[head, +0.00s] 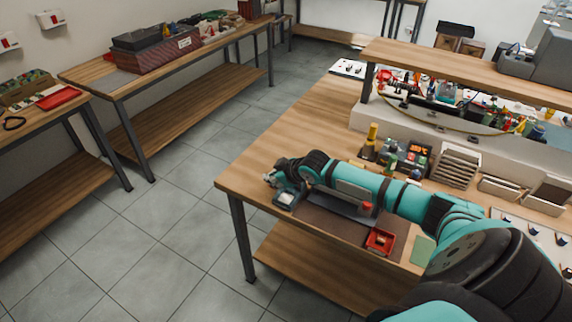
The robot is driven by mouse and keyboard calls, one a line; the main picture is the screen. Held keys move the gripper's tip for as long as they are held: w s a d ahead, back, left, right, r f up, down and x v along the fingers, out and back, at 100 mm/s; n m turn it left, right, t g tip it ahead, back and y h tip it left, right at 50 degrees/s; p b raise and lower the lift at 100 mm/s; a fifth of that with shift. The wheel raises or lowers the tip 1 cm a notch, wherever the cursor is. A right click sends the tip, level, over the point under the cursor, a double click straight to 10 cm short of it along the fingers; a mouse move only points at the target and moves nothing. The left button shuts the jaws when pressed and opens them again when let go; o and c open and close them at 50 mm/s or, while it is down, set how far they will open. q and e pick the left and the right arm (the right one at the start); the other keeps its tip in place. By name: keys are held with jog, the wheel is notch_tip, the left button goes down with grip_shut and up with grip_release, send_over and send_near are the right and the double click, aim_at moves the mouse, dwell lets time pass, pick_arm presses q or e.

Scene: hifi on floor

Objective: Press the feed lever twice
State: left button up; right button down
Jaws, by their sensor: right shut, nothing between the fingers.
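My right gripper (272,179) is over the left front corner area of the wooden workbench (262,150), at the end of my teal and black arm. Its fingers look shut and point down to the left. A small dark device with a pale top (287,198) sits at the bench edge just under and beside the gripper. I cannot tell whether the gripper touches it. The feed lever cannot be made out; it may be hidden by the gripper or too small to see. My left gripper is not in view.
On the bench are a brown mat, a red tray (380,241), small bottles and a stack of grey trays (455,166). A raised shelf (455,73) stands behind. My arm covers part of the mat. Other workbenches (110,72) line the left wall.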

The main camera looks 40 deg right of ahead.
jog(key=r, duration=0.1)
jog(key=r+p, duration=0.1)
jog(key=r, duration=0.1)
jog(key=shift+s+r+p, duration=0.15)
jog(key=shift+s+p, duration=0.15)
jog(key=shift+p, duration=0.05)
pick_arm(q)
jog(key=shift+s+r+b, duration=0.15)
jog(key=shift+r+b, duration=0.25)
jog(key=shift+b, duration=0.65)
pick_arm(e)
jog(key=d+v, duration=0.1)
jog(key=v, duration=0.8)
jog(key=shift+w, duration=0.15)
